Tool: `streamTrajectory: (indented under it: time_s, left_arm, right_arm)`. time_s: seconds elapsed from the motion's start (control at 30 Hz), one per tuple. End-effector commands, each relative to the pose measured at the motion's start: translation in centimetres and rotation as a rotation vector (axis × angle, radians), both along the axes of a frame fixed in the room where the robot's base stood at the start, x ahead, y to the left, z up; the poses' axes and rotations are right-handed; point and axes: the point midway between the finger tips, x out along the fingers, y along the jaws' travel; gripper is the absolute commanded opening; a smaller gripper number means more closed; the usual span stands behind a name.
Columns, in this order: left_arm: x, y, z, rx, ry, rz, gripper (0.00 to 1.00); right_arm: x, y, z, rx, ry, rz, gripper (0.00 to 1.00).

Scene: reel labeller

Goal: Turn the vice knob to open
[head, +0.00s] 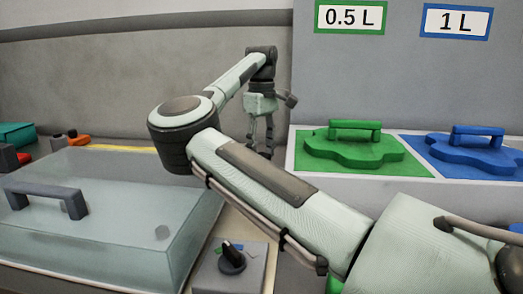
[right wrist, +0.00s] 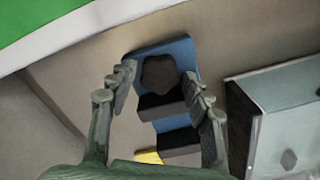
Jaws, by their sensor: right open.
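The vice (right wrist: 185,50) shows in the right wrist view as a blue body with dark jaw blocks (right wrist: 160,106). Its dark, lobed knob (right wrist: 159,74) is at the upper middle of that view. My right gripper (right wrist: 162,84) is open, with one finger on each side of the knob in the picture. I cannot tell whether the fingers touch it. In the head view my right gripper (head: 261,148) points down beyond my arm, and the vice cannot be made out there. My left gripper is not in view.
A clear lidded box with a grey handle (head: 47,192) stands at left. A grey box with a black dial (head: 232,259) is in front. Green (head: 352,152) and blue (head: 473,153) handled plates lie at right, below the 0.5 L and 1 L signs. A wall stands behind.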

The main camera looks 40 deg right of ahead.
Motion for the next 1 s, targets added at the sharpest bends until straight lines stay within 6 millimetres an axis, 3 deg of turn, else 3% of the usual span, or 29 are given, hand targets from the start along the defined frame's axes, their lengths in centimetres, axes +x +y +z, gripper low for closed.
streamTrajectory:
  time_s: [0.1,0.4,0.67,1.0]
  left_arm:
    - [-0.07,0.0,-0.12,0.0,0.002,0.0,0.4]
    - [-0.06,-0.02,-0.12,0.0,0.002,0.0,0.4]
    - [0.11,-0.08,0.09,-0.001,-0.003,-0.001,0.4]
    - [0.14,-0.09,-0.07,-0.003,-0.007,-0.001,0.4]
  right_arm:
    - [0.0,0.01,0.0,0.0,0.0,0.0,0.5]
    - [0.0,0.0,0.02,0.0,0.0,0.0,0.12]
    - [0.0,0.0,0.05,0.0,0.0,0.03,0.12]
    - [0.01,0.02,0.04,0.001,0.0,0.229,0.12]
